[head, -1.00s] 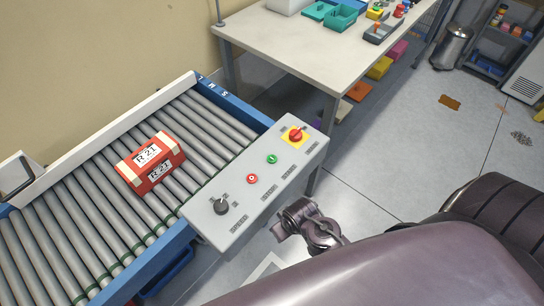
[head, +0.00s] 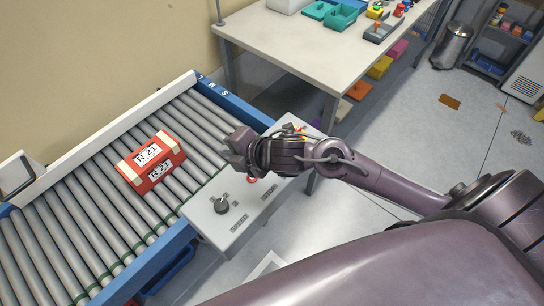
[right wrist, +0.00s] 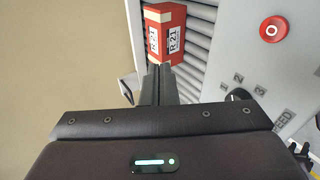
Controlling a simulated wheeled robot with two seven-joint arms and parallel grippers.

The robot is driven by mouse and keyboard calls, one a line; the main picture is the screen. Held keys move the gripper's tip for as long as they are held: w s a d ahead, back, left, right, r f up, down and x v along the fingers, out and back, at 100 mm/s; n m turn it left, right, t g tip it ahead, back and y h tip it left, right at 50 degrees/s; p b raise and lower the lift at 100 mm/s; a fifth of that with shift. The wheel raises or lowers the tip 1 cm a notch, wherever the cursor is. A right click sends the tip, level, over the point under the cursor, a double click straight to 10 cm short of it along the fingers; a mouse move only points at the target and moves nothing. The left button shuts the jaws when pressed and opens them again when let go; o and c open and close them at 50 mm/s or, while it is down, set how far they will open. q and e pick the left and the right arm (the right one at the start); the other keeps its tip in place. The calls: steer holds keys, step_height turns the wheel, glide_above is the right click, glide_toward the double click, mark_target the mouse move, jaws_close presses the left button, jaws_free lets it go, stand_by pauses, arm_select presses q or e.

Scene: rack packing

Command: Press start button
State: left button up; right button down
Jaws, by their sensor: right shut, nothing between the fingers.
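The grey control panel (head: 247,207) sits at the near right side of the roller conveyor. A red button (head: 252,180) on it shows just below my right gripper (head: 235,152) in the head view. The same red button (right wrist: 273,30) is at the upper right in the right wrist view. The green button is hidden behind my right gripper and wrist. The right gripper is shut and empty, above the panel's conveyor-side edge; its closed fingers (right wrist: 158,88) point toward the red box in the wrist view. My left gripper is out of view.
A red box (head: 150,163) labelled R 21 lies on the conveyor rollers (head: 95,195). A black knob (head: 221,205) is on the near part of the panel. My wrist mostly covers the red and yellow emergency stop. A worktable (head: 300,50) stands behind.

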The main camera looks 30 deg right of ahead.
steer(key=d+n+g+y, duration=0.2)
steer(key=d+n+g, duration=0.2)
steer(key=d+n, duration=0.9)
steer(key=shift+w+d+n+g, duration=0.15)
steer(key=shift+w+n+g, duration=0.3)
steer(key=shift+n, duration=0.45)
steer(key=shift+f, duration=0.2)
step_height(320, 180, down, 8)
steer(key=b, duration=0.5)
steer(key=shift+f+b, duration=0.35)
steer(key=shift+b, duration=0.1)
steer(key=shift+f+b, duration=0.35)
steer(key=shift+b, duration=0.15)
